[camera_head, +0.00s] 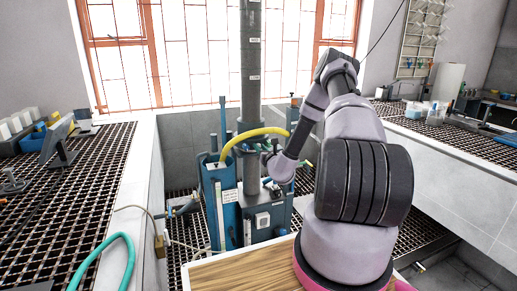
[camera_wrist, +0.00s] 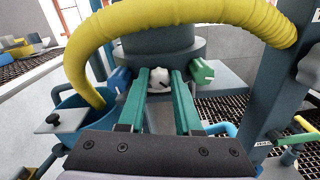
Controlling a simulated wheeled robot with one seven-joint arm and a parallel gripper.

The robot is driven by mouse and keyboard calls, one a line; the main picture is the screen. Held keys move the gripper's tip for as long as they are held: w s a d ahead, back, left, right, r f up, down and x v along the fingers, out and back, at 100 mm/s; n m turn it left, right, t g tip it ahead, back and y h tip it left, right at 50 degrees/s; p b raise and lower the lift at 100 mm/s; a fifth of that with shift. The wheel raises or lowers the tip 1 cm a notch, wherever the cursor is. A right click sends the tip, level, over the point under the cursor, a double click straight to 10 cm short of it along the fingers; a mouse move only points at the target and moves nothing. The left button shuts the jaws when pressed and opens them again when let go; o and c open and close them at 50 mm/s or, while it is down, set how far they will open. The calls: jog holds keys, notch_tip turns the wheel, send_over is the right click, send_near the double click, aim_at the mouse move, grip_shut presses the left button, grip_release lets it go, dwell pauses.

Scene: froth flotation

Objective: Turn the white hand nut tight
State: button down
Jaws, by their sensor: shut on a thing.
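The white hand nut (camera_wrist: 159,87) shows in the wrist view, on the front of the grey column's collar (camera_wrist: 160,42). My gripper (camera_wrist: 160,74) has its two green fingers on either side of the nut, shut on it. A blue knob (camera_wrist: 120,79) sits just left of the fingers and a green knob (camera_wrist: 202,72) just right. In the head view my gripper (camera_head: 268,150) reaches the column above the blue flotation machine (camera_head: 226,205). The nut is too small to make out there.
A yellow hose (camera_wrist: 76,60) arches over my fingers, close above them. A blue funnel-like vessel (camera_wrist: 72,115) stands at the left and a dark upright post (camera_wrist: 270,75) at the right. Grated benches (camera_head: 80,185) flank the machine, with a wooden top (camera_head: 240,270) in front.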

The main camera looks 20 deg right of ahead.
jog(key=shift+a+f+m, duration=0.1)
jog(key=shift+m, duration=1.85)
jog(key=shift+a+f+m, duration=0.1)
jog(key=shift+m, duration=1.85)
jog(key=shift+a, duration=0.1)
jog(key=c, duration=0.6)
grip_release()
jog(key=shift+r, duration=0.1)
jog(key=shift+m, duration=0.3)
jog(key=s, duration=1.1)
jog(key=shift+r, duration=0.1)
